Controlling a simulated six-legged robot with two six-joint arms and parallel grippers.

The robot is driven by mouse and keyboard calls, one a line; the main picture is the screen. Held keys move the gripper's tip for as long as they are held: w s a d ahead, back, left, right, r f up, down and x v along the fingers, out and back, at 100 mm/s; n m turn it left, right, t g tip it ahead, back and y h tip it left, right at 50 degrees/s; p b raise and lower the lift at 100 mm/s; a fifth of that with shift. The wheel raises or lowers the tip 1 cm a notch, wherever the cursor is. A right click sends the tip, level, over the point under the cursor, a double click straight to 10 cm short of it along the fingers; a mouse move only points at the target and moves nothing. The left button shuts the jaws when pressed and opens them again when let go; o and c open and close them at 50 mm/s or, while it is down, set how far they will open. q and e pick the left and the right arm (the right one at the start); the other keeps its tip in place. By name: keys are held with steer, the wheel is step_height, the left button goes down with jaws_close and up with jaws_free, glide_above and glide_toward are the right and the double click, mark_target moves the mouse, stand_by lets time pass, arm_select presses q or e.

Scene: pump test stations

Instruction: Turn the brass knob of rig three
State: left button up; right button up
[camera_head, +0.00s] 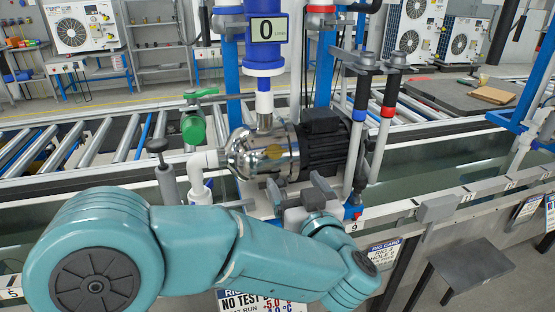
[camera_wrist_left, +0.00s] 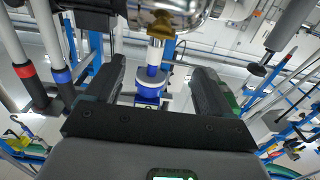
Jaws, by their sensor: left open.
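The rig in the middle has a shiny steel pump (camera_head: 262,150) with a black motor (camera_head: 322,140). A small brass-coloured part (camera_head: 273,153) shows on the pump's front; I cannot tell for sure that it is the knob. The left wrist view also shows a brass-coloured part (camera_wrist_left: 162,24) against the pump (camera_wrist_left: 185,10), beyond the fingertips. My left gripper (camera_head: 298,188) is just in front of and below the pump. In the left wrist view my left gripper (camera_wrist_left: 160,70) has its dark fingers wide apart with nothing between them. My right gripper is out of view.
A blue meter (camera_head: 265,36) reading 0 stands above the pump. A green-handled valve (camera_head: 194,125) is at its left. Upright black-topped handles (camera_head: 390,95) rise at the right. A rig card (camera_head: 262,301) is partly hidden behind my arm. A grey shelf (camera_head: 470,270) juts out at lower right.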

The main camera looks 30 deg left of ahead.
mark_target(276, 152)
arm_select(q)
steer(key=b+x, duration=0.1)
steer(key=x, duration=1.2)
steer(key=shift+s+f, duration=0.1)
steer(key=shift+d, duration=0.1)
steer(key=c, duration=1.1)
